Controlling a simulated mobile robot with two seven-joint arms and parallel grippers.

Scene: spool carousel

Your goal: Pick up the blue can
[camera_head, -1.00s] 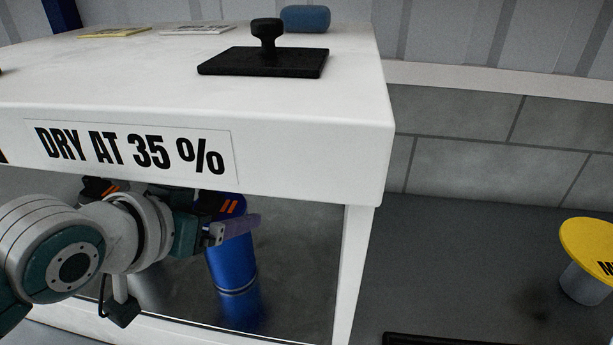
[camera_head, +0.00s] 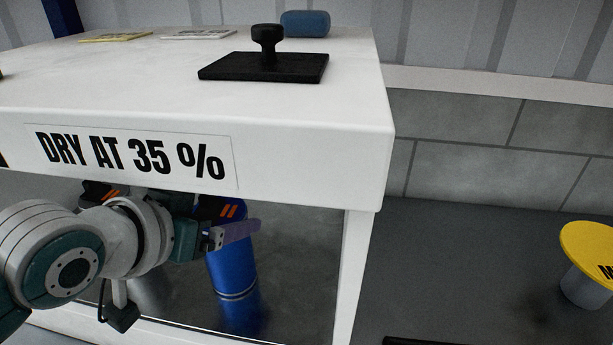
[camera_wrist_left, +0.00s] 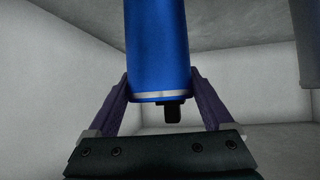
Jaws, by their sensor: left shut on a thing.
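The blue can (camera_head: 232,268) stands upright inside the white box, under its top. It also shows in the left wrist view (camera_wrist_left: 158,50), with a pale band and a small dark nub at its lower end there. My left gripper (camera_head: 238,231) reaches in through the open front and is shut on the can, one purple finger on each side. The arm hides part of the can's upper end in the head view. I cannot tell whether the can touches the floor of the box. My right gripper is not in view.
The white box (camera_head: 300,140), labelled "DRY AT 35 %", has a top edge above my arm and a post at right. A black plate with a knob (camera_head: 265,66) and a blue block (camera_head: 305,22) lie on top. A yellow-topped spool (camera_head: 590,245) stands at right.

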